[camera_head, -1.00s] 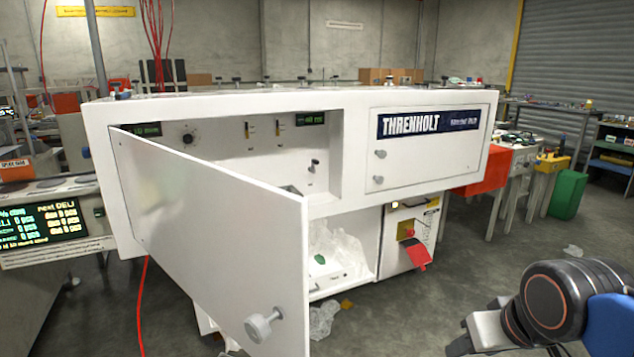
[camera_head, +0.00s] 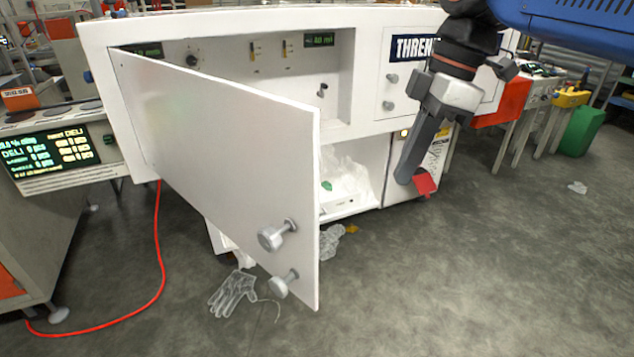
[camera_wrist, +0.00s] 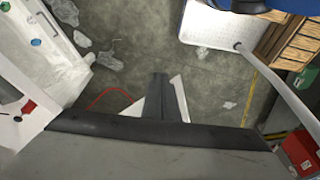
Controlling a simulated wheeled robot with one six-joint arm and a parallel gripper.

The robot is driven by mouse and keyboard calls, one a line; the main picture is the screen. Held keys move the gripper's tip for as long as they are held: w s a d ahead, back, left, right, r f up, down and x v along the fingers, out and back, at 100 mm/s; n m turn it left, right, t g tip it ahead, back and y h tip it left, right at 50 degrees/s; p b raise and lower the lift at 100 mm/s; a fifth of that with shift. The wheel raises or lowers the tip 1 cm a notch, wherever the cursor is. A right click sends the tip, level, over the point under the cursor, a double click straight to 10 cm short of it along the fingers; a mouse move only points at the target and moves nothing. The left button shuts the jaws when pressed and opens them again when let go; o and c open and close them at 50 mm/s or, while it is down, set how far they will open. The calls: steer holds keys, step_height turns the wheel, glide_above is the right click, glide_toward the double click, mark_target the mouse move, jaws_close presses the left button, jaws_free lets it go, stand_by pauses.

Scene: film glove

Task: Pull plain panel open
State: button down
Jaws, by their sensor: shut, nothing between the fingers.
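The plain white panel (camera_head: 215,160) stands swung out from the left bay of the white machine, hinged at its left side. Two round grey knobs, an upper one (camera_head: 277,236) and a lower one (camera_head: 283,284), sit near its free edge. My gripper (camera_head: 405,176) points downward to the right of the panel, apart from it and its knobs, in front of the machine's lower right part. Its fingers are shut and hold nothing. The shut fingers also show in the wrist view (camera_wrist: 160,98), over the floor.
The labelled THRENHOLT panel (camera_head: 397,75) on the right is shut. A clear glove (camera_head: 233,294) and a red cable (camera_head: 150,300) lie on the floor. A console with a green display (camera_head: 45,150) stands at left. The floor at right is mostly clear.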

mark_target(309, 190)
steer(key=a+r+n+g, duration=0.3)
steer(key=a+r+n, duration=0.6)
steer(key=n, duration=0.1)
steer(key=shift+s+a+f, duration=0.85)
steer(key=shift+s+f, duration=0.05)
steer(key=shift+f, duration=0.7)
steer(key=shift+s+a+f, duration=0.8)
steer(key=shift+s+f, duration=0.15)
steer(key=shift+f, duration=0.65)
steer(key=shift+s+a+f, duration=0.85)
steer(key=shift+s+f, duration=0.05)
steer(key=shift+f, duration=0.7)
steer(key=shift+s+a, duration=0.55)
steer(key=shift+s, duration=0.1)
steer(key=s+a+m, duration=0.1)
steer(key=s+a, duration=1)
steer(key=a, duration=0.4)
steer(key=s+a+m+t, duration=0.1)
steer(key=s+a+m, duration=0.1)
steer(key=s+a, duration=0.9)
steer(key=shift+a+y, duration=0.4)
steer(key=shift+a, duration=1.55)
steer(key=shift+d, duration=0.1)
